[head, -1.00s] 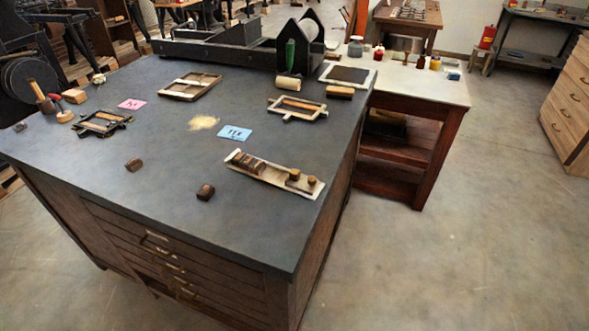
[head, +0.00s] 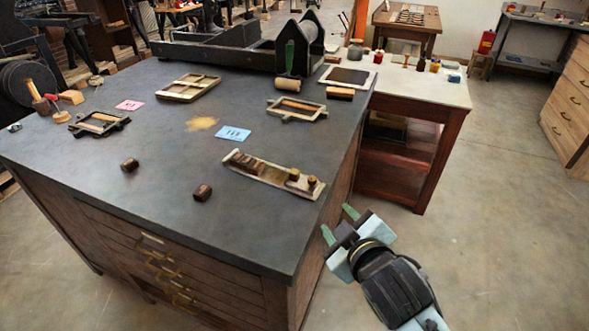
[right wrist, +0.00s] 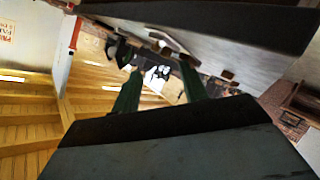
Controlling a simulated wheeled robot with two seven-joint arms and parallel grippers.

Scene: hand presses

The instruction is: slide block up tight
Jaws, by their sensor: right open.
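A long narrow pale tray (head: 262,173) lies slantwise near the right edge of the dark table. Several brown blocks (head: 243,161) stand in its left part, and two small round-topped wooden pieces (head: 303,179) are at its right end. Two dark brown blocks (head: 202,193) (head: 130,166) lie loose on the table to its left. I cannot tell which block the task means. My right gripper (head: 338,224) is open and empty, beyond the table's right edge, below and right of the tray. Its green fingers (right wrist: 160,88) stand apart in the right wrist view. My left gripper is not in view.
The dark table (head: 110,205) also holds wooden frames (head: 190,87) (head: 297,109) (head: 99,123), a blue card (head: 232,132) and a pink card (head: 130,105). A press with a roller (head: 296,55) stands at the back. A pale-topped side table (head: 425,88) adjoins on the right.

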